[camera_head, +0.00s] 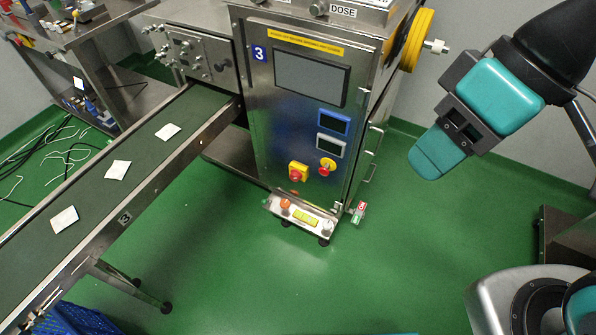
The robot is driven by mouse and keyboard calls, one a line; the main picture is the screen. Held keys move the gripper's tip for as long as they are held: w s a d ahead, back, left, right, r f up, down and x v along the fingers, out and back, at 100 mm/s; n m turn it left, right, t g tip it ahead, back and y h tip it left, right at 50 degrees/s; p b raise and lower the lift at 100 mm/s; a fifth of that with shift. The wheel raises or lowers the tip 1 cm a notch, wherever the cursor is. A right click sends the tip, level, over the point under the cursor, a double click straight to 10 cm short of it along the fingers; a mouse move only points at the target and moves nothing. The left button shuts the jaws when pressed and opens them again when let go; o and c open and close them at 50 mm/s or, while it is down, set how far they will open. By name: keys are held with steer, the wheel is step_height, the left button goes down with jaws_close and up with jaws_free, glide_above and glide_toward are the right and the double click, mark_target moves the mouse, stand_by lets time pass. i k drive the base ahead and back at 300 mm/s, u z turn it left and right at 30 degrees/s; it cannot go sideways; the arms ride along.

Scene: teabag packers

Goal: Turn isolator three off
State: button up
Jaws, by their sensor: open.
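The steel machine cabinet (270,120) with a blue number 3 label (259,53) stands in the middle. Low on its front is a red rotary switch on a yellow plate (298,172), which looks like isolator three. Its handle position is too small to read. To its right is a red push button on a yellow base (327,166). My gripper (438,153) hangs in the air at the upper right, open and empty, well right of the cabinet and apart from the switch.
A conveyor (95,205) with several white teabags runs along the left. A small control box (302,213) juts out at the cabinet's foot. Door handles (372,140) and a yellow wheel (417,40) are on the cabinet's right side. Green floor (400,250) is clear in front.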

mark_target(296, 175)
steer(key=z, duration=0.55)
steer(key=k, duration=0.9)
steer(key=u, duration=0.85)
steer(key=i, duration=0.5)
